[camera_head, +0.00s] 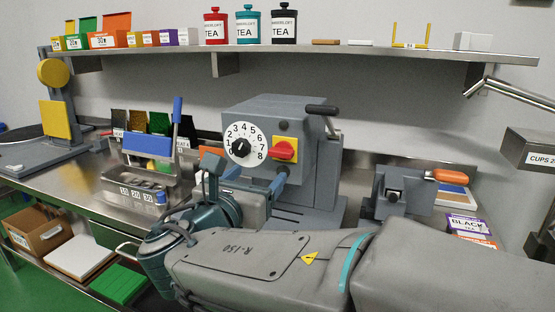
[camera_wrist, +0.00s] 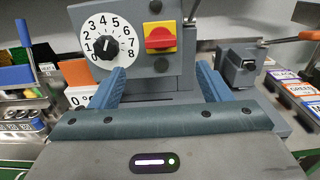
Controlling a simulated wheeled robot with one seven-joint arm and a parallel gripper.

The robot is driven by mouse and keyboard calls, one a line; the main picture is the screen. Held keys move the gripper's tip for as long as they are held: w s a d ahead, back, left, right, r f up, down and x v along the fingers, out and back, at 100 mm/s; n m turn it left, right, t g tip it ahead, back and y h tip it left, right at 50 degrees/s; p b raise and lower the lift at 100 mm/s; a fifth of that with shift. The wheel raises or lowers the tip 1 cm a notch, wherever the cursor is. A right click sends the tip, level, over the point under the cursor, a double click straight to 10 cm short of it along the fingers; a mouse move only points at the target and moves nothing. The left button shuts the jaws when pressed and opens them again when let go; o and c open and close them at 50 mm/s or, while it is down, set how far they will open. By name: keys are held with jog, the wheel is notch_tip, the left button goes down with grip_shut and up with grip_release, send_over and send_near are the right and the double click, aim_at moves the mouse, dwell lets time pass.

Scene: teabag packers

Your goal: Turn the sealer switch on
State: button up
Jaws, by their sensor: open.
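A grey box-shaped machine (camera_head: 262,112) stands on the bench, with a dark-handled lever at its upper right. Its front has a red switch knob (camera_head: 285,149) on a yellow plate, lying roughly level; it also shows in the wrist view (camera_wrist: 160,38). Left of it is a white numbered dial (camera_head: 241,144) with a black knob, also in the wrist view (camera_wrist: 107,48). My gripper (camera_head: 253,178) is open and empty in front of the machine, below the dial and switch. In the wrist view its blue fingers (camera_wrist: 160,70) are spread apart, with the red switch above the gap between them.
A smaller grey device (camera_head: 402,190) with an orange handle stands to the right. A metal rack with a blue-handled part (camera_head: 148,146) stands left. Tea tins and small boxes line the shelf (camera_head: 380,52) above. A metal arm (camera_head: 510,92) juts in at the right.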

aim_at(279, 155)
jog(key=x, duration=1)
jog(key=shift+w+d, duration=0.15)
jog(key=shift+w, duration=0.1)
jog(key=shift+f, duration=0.1)
jog(key=c, duration=1)
